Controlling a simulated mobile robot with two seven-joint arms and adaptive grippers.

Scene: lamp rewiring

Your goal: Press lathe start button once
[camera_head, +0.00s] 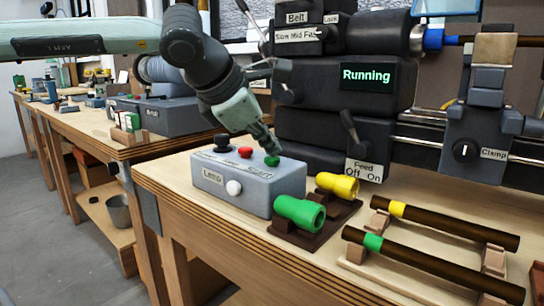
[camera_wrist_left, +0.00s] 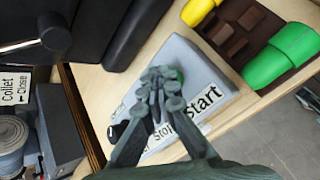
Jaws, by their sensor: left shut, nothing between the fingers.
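The grey control box (camera_head: 250,185) sits near the edge of the wooden bench, with a "Lamp" label and a white button (camera_head: 234,188) on its front. On top are a black knob (camera_head: 222,142), a red button (camera_head: 245,152) and the green start button (camera_head: 272,160), beside "Start" lettering in the left wrist view (camera_wrist_left: 205,103). My left gripper (camera_head: 268,148) points down with shut, empty fingers at the green button. In the wrist view its fingertips (camera_wrist_left: 163,78) mostly cover the button; whether they press it I cannot tell. The lathe display (camera_head: 367,76) reads "Running". My right gripper is out of view.
Green (camera_head: 300,212) and yellow (camera_head: 337,186) cylinders lie on a brown holder right of the box. Two dark rods (camera_head: 430,265) rest on wooden supports further right. The black lathe stands behind, with a Feed lever (camera_head: 352,135) near the box.

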